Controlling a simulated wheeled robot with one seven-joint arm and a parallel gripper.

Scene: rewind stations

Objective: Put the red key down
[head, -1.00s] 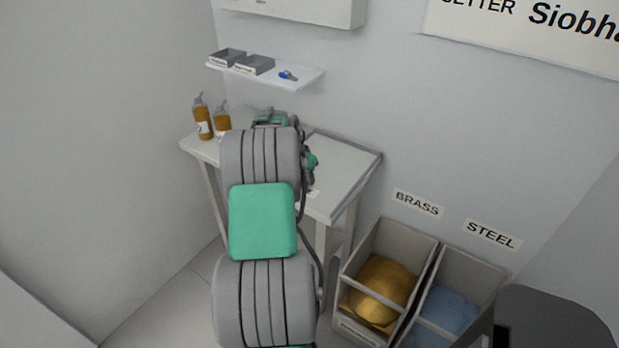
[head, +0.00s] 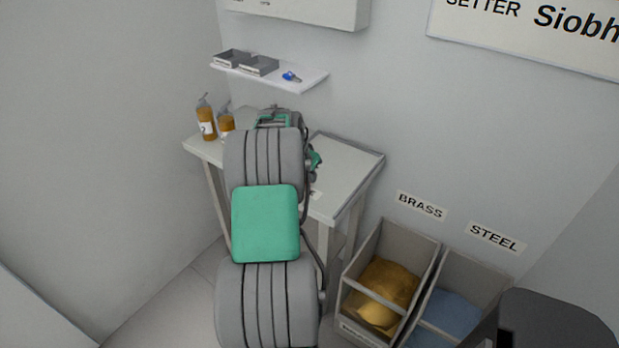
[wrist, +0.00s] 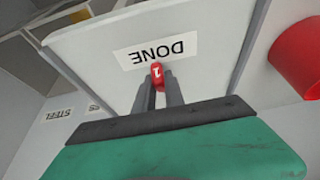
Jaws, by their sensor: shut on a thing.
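The red key (wrist: 157,75) is between the fingertips of my gripper (wrist: 158,88) in the wrist view; its red head carries a white "1". My gripper is shut on it. Below them is a pale tabletop (wrist: 90,65) with a white DONE label (wrist: 157,52), upside down in this view. The key shows in front of the label's lower edge; I cannot tell whether it touches the top. In the head view the table (head: 345,165) shows, but my arm hides my gripper and the red key.
A red round object (wrist: 295,62) is at the right of the wrist view. Amber bottles (head: 206,120) stand at the table's left end. A shelf (head: 305,84) above holds grey trays (head: 258,66) and a blue key (head: 291,76). BRASS (head: 383,290) and STEEL (head: 447,315) bins stand right.

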